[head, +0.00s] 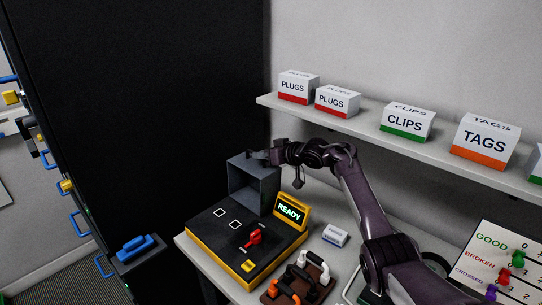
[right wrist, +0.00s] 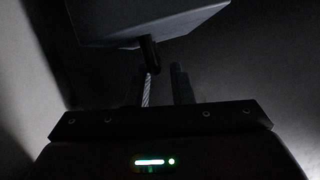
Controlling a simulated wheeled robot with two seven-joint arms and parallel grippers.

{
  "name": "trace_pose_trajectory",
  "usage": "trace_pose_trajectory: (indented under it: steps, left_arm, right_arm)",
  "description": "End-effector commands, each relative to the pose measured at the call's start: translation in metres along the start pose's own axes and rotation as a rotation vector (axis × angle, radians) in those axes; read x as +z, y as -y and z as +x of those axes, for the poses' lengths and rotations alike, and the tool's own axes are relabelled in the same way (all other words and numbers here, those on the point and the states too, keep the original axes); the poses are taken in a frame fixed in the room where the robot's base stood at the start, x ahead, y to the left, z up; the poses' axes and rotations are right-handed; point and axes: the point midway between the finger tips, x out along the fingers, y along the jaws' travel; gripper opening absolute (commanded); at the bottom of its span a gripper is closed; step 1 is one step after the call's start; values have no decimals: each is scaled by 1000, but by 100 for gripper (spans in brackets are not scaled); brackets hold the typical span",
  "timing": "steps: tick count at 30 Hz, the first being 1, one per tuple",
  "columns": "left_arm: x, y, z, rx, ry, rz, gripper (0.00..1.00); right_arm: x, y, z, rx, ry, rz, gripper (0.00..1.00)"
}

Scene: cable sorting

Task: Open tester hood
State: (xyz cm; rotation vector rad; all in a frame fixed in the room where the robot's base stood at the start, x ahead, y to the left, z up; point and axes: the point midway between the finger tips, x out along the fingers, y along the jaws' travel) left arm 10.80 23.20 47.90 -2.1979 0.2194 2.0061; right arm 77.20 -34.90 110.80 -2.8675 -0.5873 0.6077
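The tester (head: 205,245) is a black box with yellow edges on the table. Its grey hood (head: 253,190) stands tipped up at the back, with its hollow inside facing the front and the outlined squares on the tester top exposed. My right gripper (head: 272,156) is at the hood's upper edge. In the right wrist view, the hood (right wrist: 145,20) is at the top, with a dark handle (right wrist: 150,52) near the left finger. The fingers of my right gripper (right wrist: 165,88) are apart, with a visible gap. Firm contact with the handle cannot be made out. My left gripper is out of view.
A yellow display reading READY (head: 290,210) and a red lever (head: 255,238) are on the tester. A shelf (head: 375,137) with labelled boxes runs above. A small white-and-blue box (head: 335,235) and a brown cable rack (head: 300,280) are to the right. A black panel (head: 150,110) rises behind left.

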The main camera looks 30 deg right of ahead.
Motion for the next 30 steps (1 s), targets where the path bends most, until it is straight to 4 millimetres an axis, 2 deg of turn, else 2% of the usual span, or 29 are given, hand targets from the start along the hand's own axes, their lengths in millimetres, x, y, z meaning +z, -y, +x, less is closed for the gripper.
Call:
trace_pose_trajectory:
  steps: [6, 10, 30]
  left_arm:
    - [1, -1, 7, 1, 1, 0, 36]
    - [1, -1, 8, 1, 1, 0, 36]
    - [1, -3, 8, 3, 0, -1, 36]
  right_arm:
    - [3, 0, -27, -1, 2, -3, 20]
    - [2, 0, -36, 0, 2, -2, 20]
    - [1, 1, -39, -1, 3, -1, 20]
